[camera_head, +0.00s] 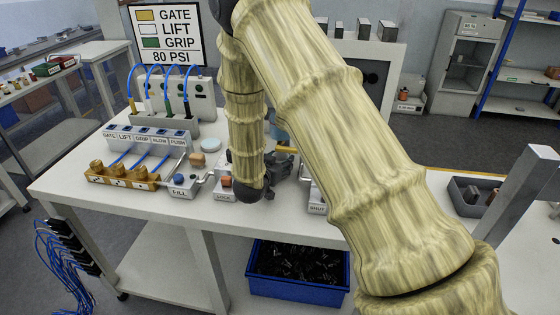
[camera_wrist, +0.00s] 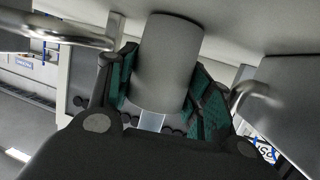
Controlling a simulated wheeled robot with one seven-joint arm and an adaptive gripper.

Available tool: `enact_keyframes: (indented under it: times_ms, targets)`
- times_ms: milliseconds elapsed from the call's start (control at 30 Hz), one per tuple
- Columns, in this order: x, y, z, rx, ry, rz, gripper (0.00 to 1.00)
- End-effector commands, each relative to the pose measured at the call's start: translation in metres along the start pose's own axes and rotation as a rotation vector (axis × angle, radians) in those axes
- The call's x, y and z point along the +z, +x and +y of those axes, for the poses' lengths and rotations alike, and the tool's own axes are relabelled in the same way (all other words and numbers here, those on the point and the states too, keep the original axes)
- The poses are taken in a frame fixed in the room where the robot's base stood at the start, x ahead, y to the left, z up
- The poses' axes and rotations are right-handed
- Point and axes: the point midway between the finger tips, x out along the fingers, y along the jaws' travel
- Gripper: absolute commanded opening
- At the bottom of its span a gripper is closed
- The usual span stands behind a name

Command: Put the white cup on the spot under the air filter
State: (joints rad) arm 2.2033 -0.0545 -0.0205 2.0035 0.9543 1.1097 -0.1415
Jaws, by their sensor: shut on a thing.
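In the wrist view a smooth cylinder, grey in the dim light and taken as the white cup (camera_wrist: 172,60), stands between the green pads of my gripper (camera_wrist: 160,95). My gripper is shut on it. A small pale block (camera_wrist: 151,121) shows below it, between the fingers. In the head view my gripper (camera_head: 280,183) is low over the bench, behind the LOCK and SHUT boxes; the cup cannot be made out there. A bit of blue (camera_head: 277,128) shows behind my arm; I cannot tell whether it is the air filter. The spot under the filter is hidden.
The bench (camera_head: 75,180) holds a brass manifold (camera_head: 122,177), a FILL box (camera_head: 184,186), a LOCK box (camera_head: 223,189) and a SHUT box (camera_head: 316,200). A pale round piece (camera_head: 210,145) lies left of my arm. Metal bars (camera_wrist: 75,33) flank my gripper in the wrist view.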

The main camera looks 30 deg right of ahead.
Motion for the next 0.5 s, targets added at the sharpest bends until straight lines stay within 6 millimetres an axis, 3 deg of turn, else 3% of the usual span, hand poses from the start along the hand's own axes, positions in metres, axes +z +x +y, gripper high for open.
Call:
enact_keyframes:
  times_ms: [333,367,467,500]
  targets:
    - [0.0037,0.0008,-0.0002,0.0,0.0,0.0,0.27]
    - [0.0031,0.0007,-0.0002,0.0,0.0,0.0,0.54]
    - [0.0028,0.0005,-0.0003,0.0,0.0,0.0,0.72]
    - [0.0028,0.0005,-0.0003,0.0,0.001,0.0,0.72]
